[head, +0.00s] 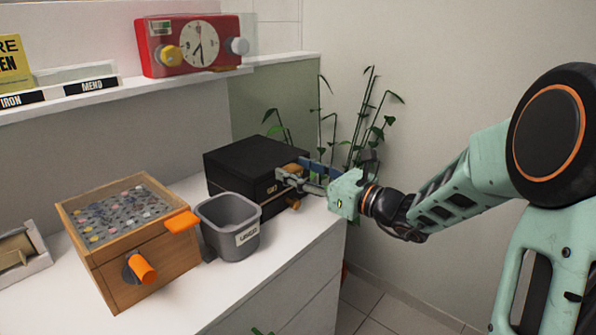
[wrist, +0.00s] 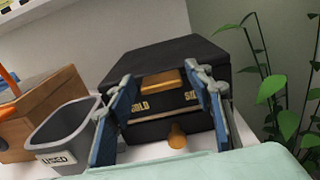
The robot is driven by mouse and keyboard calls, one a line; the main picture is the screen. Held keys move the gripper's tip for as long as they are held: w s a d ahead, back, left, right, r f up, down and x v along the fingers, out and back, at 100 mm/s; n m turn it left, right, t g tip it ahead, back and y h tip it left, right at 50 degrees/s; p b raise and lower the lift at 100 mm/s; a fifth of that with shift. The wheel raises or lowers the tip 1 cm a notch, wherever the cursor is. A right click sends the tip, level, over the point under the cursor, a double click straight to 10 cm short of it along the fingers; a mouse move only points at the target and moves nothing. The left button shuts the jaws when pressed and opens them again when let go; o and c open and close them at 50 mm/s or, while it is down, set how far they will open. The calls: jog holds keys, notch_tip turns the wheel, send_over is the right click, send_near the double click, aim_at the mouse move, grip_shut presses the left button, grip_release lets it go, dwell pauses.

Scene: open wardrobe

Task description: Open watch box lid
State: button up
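The black watch box (head: 245,163) stands on the white counter in the head view, its lid down. It also shows in the wrist view (wrist: 170,52). A wooden tab (wrist: 162,83) sticks out at the front near the lid's edge, with a wooden knob (wrist: 177,138) lower on the front. My gripper (head: 296,179) is at the box's front. In the wrist view, its blue-padded fingers (wrist: 160,79) are spread wide on both sides of the tab, with gaps visible. Nothing is held. The fingers partly cover the front lettering.
A grey bin (head: 228,225) labelled "USED" stands just left of the box. A wooden case (head: 150,265) with an orange knob is further left. A red clock device (head: 190,47) sits on the shelf above. Plants (head: 365,120) stand behind, to the right.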

grip_shut()
jog(key=shift+r, duration=0.15)
